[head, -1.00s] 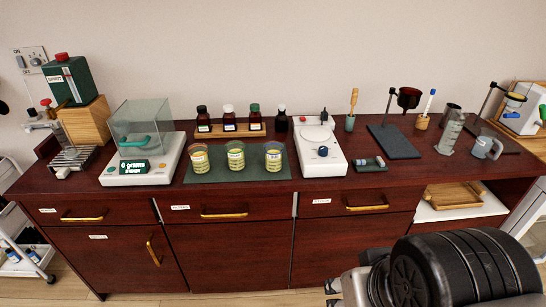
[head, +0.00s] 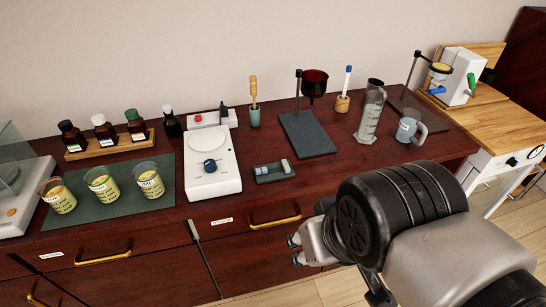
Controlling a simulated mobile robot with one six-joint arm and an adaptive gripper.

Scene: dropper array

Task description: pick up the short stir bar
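A small dark holder (head: 261,178) lies on the bench to the right of the white stirrer plate. Small pale stir bars (head: 286,166) sit on it, too small here to tell the short one from any other. My gripper (head: 296,250) is in front of the bench, below and slightly right of the holder in the head view. Its two fingertips are apart with nothing seen between them. It is well away from the stir bars and touches nothing that I can see.
The white stirrer plate (head: 212,168) stands left of the holder. A stand with a dark base (head: 308,135) is behind it. A graduated cylinder (head: 370,118) and a grey jug (head: 409,129) stand to the right. Bare bench top lies right of the holder.

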